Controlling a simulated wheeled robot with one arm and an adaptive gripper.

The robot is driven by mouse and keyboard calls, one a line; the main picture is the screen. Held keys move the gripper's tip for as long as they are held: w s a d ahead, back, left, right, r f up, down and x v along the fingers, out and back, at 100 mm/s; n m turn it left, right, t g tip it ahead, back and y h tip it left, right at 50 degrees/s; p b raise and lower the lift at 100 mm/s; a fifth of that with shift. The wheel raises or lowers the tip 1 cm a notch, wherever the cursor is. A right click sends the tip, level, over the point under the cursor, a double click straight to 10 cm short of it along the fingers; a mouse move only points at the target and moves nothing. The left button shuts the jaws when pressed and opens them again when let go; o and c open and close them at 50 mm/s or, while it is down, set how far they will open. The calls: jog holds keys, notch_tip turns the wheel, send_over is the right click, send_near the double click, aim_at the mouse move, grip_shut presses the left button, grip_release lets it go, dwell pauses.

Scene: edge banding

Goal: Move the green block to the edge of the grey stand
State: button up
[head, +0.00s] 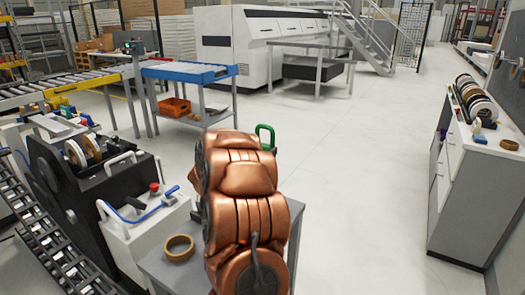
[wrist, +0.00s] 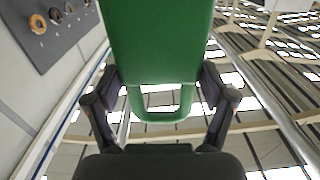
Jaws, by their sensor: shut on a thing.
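The green block (wrist: 157,40) fills the upper middle of the wrist view, with a loop-shaped part at its near end. My gripper (wrist: 160,86) has one dark finger on each side of it and is shut on it. The grey stand (head: 160,268) is below and behind my arm.
A tape roll (head: 179,248) lies on the stand's left part. A white cabinet (head: 470,170) with rolls on top is at the right. The floor between is clear.

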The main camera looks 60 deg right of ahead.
jog(key=shift+f, duration=0.35)
jog(key=o, duration=1.7)
jog(key=shift+c, duration=0.2)
jog(key=a+b, duration=0.1)
jog(key=a, duration=1.1)
jog(key=shift+s+b, duration=0.3)
jog(key=shift+b, duration=0.05)
